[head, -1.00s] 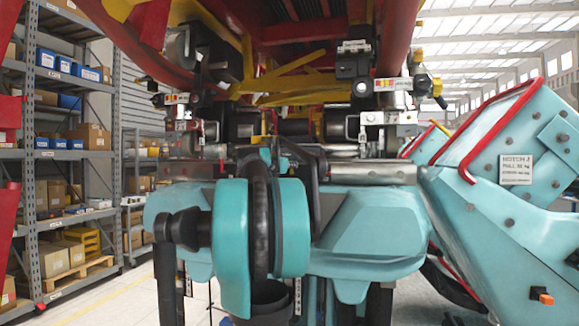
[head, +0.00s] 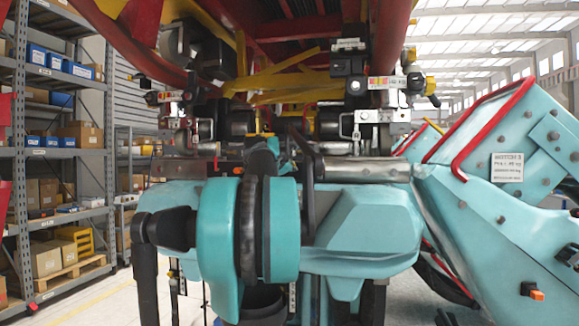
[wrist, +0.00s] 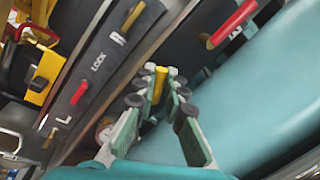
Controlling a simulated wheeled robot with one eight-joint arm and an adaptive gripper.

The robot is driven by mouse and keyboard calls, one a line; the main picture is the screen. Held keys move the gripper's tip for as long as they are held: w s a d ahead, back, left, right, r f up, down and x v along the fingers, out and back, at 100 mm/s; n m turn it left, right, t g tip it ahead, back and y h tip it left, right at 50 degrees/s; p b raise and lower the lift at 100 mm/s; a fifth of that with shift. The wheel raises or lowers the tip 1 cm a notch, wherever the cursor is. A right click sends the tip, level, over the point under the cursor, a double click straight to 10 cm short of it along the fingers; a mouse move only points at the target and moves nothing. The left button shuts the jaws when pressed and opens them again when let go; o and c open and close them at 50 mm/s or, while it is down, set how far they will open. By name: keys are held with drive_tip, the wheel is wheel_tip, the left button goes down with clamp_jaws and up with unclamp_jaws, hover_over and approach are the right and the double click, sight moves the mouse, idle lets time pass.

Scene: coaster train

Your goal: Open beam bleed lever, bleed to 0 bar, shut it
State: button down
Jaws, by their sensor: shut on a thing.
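My gripper (wrist: 158,87) shows in the wrist view, its grey-green fingers closed around a small yellow lever (wrist: 158,84). The lever's top shows between the fingertips; its lower part and pivot are hidden. A round gauge (wrist: 105,128) sits just left of the fingers, mostly hidden, and its reading is too small to make out. In the head view my teal and black arm fills the middle, and the gripper and lever are hidden.
In the wrist view a dark beam marked LOCK carries a red lever (wrist: 80,93) and a yellow one (wrist: 133,17). A red handle (wrist: 232,24) lies upper right. In the head view a teal structure (head: 490,215) stands right; shelving (head: 95,150) stands left.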

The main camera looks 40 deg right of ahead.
drive_tip(key=m, duration=0.2)
drive_tip(key=f+m, duration=0.1)
drive_tip(key=shift+s+d+f+m+t+y, duration=0.1)
drive_tip(key=shift+s+d+m+t+y, duration=0.1)
drive_tip(key=shift+s+m+t+y, duration=0.15)
drive_tip(key=shift+w+f+m, duration=0.1)
drive_tip(key=shift+f+m, duration=0.15)
drive_tip(key=shift+m, duration=0.5)
drive_tip(key=shift+t+y, duration=0.25)
drive_tip(key=c, duration=1.6)
unclamp_jaws()
drive_tip(key=v, duration=1.2)
